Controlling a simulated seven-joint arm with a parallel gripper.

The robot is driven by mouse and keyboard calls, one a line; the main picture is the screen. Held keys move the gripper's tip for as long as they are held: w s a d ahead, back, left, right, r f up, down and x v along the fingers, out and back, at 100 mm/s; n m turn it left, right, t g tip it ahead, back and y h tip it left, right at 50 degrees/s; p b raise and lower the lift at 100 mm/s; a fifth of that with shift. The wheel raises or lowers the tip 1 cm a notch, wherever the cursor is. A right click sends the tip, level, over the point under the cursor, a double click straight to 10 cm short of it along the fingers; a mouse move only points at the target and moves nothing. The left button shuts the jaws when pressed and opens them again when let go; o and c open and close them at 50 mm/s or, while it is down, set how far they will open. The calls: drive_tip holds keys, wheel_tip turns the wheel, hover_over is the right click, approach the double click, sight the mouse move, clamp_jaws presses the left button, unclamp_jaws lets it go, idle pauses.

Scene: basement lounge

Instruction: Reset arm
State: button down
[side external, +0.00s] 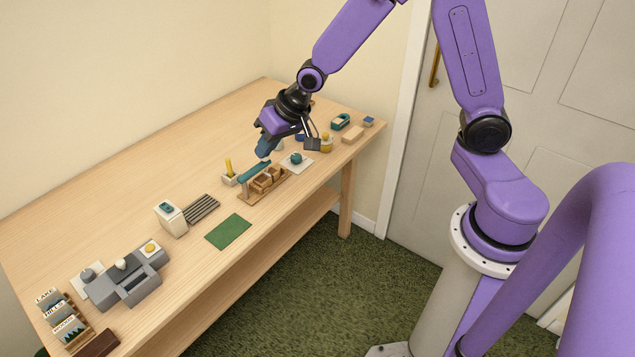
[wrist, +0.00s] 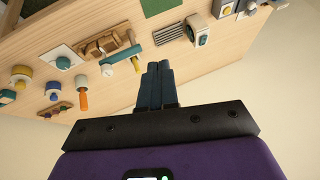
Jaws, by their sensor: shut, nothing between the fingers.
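My gripper (side external: 263,150) is above the far half of the wooden table (side external: 130,185) in the side view, pointing down and to the left. In the wrist view my gripper (wrist: 157,68) shows two dark blue fingers side by side, pressed together with nothing between them. It is apart from the objects around it. In the side view the arm hides part of the tabletop and a few small objects behind it.
Near my gripper stand a wooden rack (side external: 262,185) with a teal bar, a yellow item in a holder (side external: 229,174) and a teal ball on a white plate (side external: 296,160). A green mat (side external: 228,232) and a grey unit (side external: 128,280) lie nearer.

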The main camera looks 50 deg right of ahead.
drive_tip(key=s+a+r+n+g, duration=0.1)
drive_tip(key=s+r+n+g, duration=0.15)
drive_tip(key=s, duration=0.55)
drive_tip(key=s+a+r+n+g, duration=0.1)
drive_tip(key=s+a+r+n, duration=0.1)
drive_tip(key=s+n, duration=0.35)
drive_tip(key=s+d+r+n+g+h, duration=0.1)
drive_tip(key=s+d+n, duration=0.1)
drive_tip(key=s, duration=0.6)
drive_tip(key=s+d+r+n+g+h, duration=0.1)
drive_tip(key=s+d+n, duration=0.2)
drive_tip(key=s, duration=0.6)
drive_tip(key=shift+d+n, duration=0.3)
drive_tip(key=shift+d, duration=0.4)
